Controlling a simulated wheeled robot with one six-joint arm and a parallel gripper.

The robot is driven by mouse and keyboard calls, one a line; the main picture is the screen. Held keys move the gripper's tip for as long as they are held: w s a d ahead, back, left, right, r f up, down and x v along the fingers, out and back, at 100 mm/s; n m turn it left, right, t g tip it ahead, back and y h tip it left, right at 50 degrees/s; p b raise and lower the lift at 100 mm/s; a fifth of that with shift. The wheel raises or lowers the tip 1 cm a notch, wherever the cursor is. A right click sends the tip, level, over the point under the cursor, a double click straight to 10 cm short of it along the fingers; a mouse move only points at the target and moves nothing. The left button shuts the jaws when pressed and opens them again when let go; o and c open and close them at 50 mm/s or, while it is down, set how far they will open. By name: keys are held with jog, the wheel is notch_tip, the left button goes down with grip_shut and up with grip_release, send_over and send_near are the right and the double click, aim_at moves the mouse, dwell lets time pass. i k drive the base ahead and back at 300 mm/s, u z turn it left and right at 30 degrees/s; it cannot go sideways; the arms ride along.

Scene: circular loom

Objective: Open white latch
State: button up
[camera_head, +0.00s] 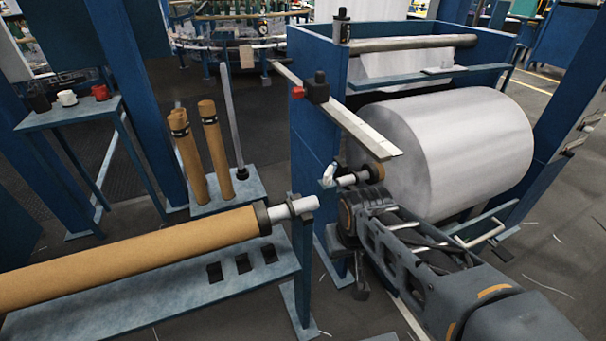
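A small white latch (329,173) sits at the near end of the blue roll frame, beside the dark and metal shaft end (352,179) of the large white fabric roll (455,150). My arm reaches in from the lower right. Its end with my gripper (362,204) is just below and right of the latch, close to the shaft end. Whether it touches either cannot be told. The fingers are not clearly visible, as the wrist hides them. I see nothing held.
The blue frame (316,110) carries a slanted metal bar (345,118) above the latch. A brown tube (130,257) lies on a blue stand at left, its white shaft end pointing toward the latch. Brown tubes (214,150) stand behind. Dark floor separates stand and frame.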

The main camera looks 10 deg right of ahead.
aim_at(328, 176)
jog(key=u, duration=2.15)
jog(key=k, duration=1.15)
jog(key=z, duration=1.4)
jog(key=i, duration=0.9)
